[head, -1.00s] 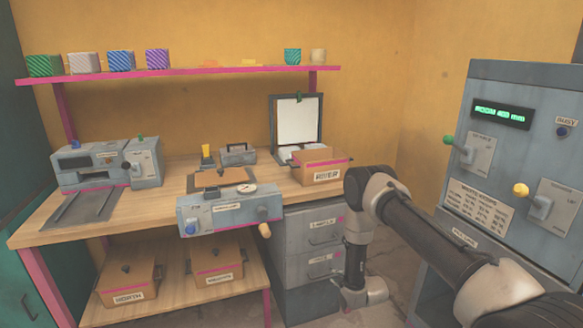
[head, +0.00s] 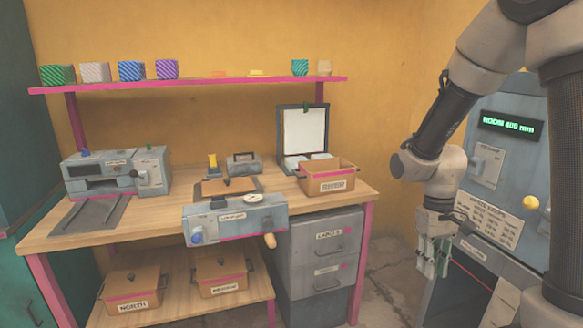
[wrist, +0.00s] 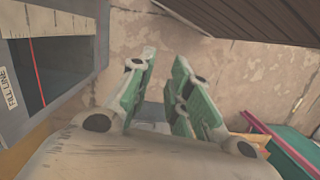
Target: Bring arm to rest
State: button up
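My gripper (head: 432,262) hangs pointing down at the right of the head view, in front of the grey cabinet with the green display (head: 511,125). My arm is folded above it, with its elbow high at the top right. In the wrist view the two green finger pads of my gripper (wrist: 163,58) stand apart with a gap between them. Nothing is held between them. The floor and wall show beyond the fingertips.
The wooden bench (head: 100,225) stands to the left with a grey press-like machine (head: 235,218), an open-topped box (head: 327,178) and a slotted machine (head: 115,172) on it. Grey drawers (head: 322,250) stand under its right end. Bare floor shows between bench and cabinet.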

jog(key=s+d+r+m+t, duration=0.1)
jog(key=s+r+t, duration=0.2)
jog(key=s+r, duration=0.3)
jog(key=s+d+r+m+t, duration=0.1)
jog(key=s+d+r+t, duration=0.1)
jog(key=s+r, duration=0.5)
notch_tip(320, 180, up, 6)
jog(key=shift+s+d+r+t, duration=0.1)
jog(key=shift+s+d+t, duration=0.15)
jog(key=shift+t, duration=0.45)
